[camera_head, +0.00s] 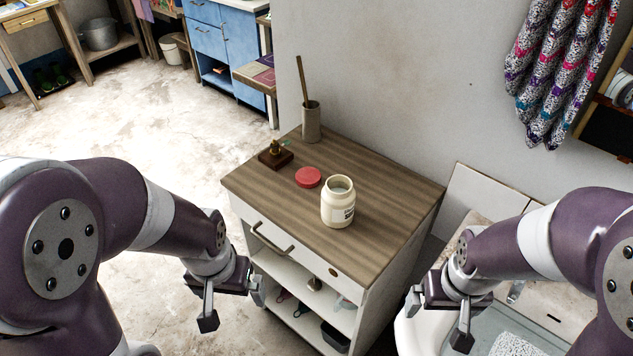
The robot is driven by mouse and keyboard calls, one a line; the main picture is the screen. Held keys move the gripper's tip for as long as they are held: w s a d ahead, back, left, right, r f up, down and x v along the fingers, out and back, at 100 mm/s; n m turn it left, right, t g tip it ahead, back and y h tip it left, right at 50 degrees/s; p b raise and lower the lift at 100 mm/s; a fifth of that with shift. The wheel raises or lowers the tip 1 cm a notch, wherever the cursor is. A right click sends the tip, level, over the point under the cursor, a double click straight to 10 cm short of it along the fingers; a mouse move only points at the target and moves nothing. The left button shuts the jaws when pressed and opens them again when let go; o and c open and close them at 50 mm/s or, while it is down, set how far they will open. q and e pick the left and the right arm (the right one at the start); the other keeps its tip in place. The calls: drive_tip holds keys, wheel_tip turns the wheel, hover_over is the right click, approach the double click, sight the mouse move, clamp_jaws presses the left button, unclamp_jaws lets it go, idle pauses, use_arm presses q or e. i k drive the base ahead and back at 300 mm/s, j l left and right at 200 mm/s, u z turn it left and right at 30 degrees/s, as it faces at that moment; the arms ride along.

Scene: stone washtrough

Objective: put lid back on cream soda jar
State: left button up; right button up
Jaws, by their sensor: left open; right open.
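A cream-coloured jar (338,203) with a dark label stands upright and uncovered on the wooden top of a small cabinet (374,247). A red round lid (308,177) lies flat on the cabinet top, just behind and left of the jar, apart from it. My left gripper (232,307) is open and empty, in front of the cabinet at its left side, lower in the picture than the jar. My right gripper (437,320) is open and empty to the right of the cabinet, over the trough area. Neither gripper touches the jar or lid.
A tall holder (311,122) with a wooden stick stands at the cabinet's back corner. A small dark wooden block with a brass-coloured piece (275,155) sits left of the lid. A wall rises behind. The cabinet top's right and front parts are clear.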

sight(338, 193)
drive_tip(key=z, duration=1.2)
drive_tip(key=j+z, duration=0.75)
drive_tip(key=k+j+z, duration=0.2)
drive_tip(key=j+z, duration=0.2)
drive_tip(key=k+j+z, duration=0.15)
drive_tip(key=j+z, duration=0.2)
drive_tip(key=k+j, duration=0.35)
drive_tip(key=j, duration=0.2)
drive_tip(key=k+j+z, duration=0.15)
drive_tip(key=k+j, duration=0.25)
drive_tip(key=j, duration=0.2)
